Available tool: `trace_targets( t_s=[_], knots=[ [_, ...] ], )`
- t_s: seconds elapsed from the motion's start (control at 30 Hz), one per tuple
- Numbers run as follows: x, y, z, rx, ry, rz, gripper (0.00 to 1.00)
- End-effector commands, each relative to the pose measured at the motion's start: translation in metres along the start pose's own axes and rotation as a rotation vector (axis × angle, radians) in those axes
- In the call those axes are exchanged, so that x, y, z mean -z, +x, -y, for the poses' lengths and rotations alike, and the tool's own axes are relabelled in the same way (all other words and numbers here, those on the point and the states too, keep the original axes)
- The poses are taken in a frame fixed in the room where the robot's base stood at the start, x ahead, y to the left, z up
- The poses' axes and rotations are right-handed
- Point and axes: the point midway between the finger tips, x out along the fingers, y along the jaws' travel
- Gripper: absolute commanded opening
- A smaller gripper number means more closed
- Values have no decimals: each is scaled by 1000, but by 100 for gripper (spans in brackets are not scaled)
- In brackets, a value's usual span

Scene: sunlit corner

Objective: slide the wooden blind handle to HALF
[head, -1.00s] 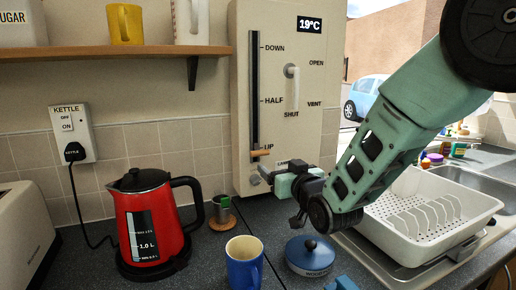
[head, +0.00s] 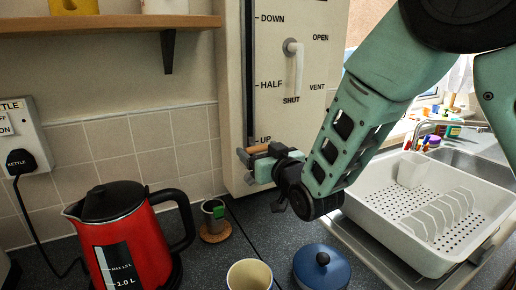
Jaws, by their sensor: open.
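The wooden blind handle (head: 258,148) is a short tan bar at the bottom of a dark vertical slot (head: 249,80) in the pale wall panel (head: 230,100). It sits just below the UP mark, well below HALF. My gripper (head: 246,165) is open and reaches in from the right, just below and close to the handle. Its fingers partly overlap the handle's lower side, and I cannot tell whether they touch it.
A white lever (head: 293,58) marked OPEN, VENT and SHUT is right of the slot. Below stand a red kettle (head: 130,235), a small metal cup (head: 213,211), a blue mug (head: 250,275) and a blue-lidded pot (head: 322,265). A white dish rack (head: 380,225) is at right.

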Motion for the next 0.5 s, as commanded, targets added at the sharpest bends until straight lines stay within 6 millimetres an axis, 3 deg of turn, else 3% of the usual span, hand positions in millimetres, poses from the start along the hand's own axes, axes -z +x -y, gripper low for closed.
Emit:
trace_targets(
  t_s=[0.17, 0.37, 0.4, 0.5],
  knots=[
    [0, 0, 0, 0, 0, 0, 74],
    [0, 0, 0, 0, 0, 0, 18],
    [0, 0, 0, 0, 0, 0, 13],
    [6, 0, 0, 0, 1, -1, 13]
  ],
)
